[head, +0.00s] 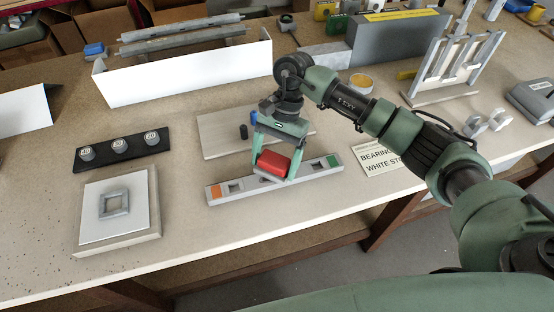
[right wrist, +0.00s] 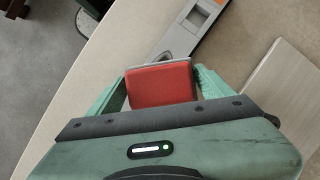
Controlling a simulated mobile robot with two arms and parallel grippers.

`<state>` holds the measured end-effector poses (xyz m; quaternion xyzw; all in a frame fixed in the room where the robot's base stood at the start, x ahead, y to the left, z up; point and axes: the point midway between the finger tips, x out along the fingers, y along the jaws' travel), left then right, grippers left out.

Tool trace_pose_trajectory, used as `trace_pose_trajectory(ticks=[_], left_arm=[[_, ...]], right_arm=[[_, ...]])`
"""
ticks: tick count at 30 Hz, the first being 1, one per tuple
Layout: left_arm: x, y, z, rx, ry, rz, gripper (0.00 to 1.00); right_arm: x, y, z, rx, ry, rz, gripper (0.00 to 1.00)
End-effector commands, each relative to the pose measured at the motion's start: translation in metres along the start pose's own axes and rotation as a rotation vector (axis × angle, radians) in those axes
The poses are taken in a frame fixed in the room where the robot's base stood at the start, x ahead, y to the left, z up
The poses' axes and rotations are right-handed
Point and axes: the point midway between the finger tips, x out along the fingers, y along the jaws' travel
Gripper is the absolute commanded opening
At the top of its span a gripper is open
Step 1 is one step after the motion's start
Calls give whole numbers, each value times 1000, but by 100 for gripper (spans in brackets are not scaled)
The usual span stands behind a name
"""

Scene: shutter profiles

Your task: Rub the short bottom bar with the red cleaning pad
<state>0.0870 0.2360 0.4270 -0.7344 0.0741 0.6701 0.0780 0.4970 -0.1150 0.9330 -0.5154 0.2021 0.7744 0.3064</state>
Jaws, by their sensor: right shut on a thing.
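The red cleaning pad (head: 272,165) is held between the fingers of my right gripper (head: 273,167); it also shows in the right wrist view (right wrist: 160,84). My left gripper is not in view.
A wooden board (head: 215,137) with small dark and blue pegs lies behind the strip. A black strip with several round knobs (head: 120,145) is at the left. A white tray (head: 185,75) with long grey profiles stands at the back. The table's front edge is near.

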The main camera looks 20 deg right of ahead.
Motion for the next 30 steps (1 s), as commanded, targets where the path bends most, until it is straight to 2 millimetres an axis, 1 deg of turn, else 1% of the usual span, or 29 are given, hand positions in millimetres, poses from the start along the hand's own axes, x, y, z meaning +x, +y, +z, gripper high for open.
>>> trace_pose_trajectory(ticks=[1, 6, 13, 17, 25, 27, 30], left_arm=[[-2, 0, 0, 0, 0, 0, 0], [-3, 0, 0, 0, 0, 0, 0], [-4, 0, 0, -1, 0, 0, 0], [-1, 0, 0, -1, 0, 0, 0], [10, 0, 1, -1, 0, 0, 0], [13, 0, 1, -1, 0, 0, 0], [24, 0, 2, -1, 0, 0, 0]], right_arm=[[2, 5, 3, 1, 0, 5, 49], [7, 17, 13, 2, -1, 6, 49], [10, 26, 22, 2, -1, 4, 49], [12, 24, 24, 1, -1, 4, 49], [17, 14, 31, 0, -1, 4, 49], [17, 12, 29, 2, -1, 4, 49], [16, 6, 23, 2, 0, 4, 49]])
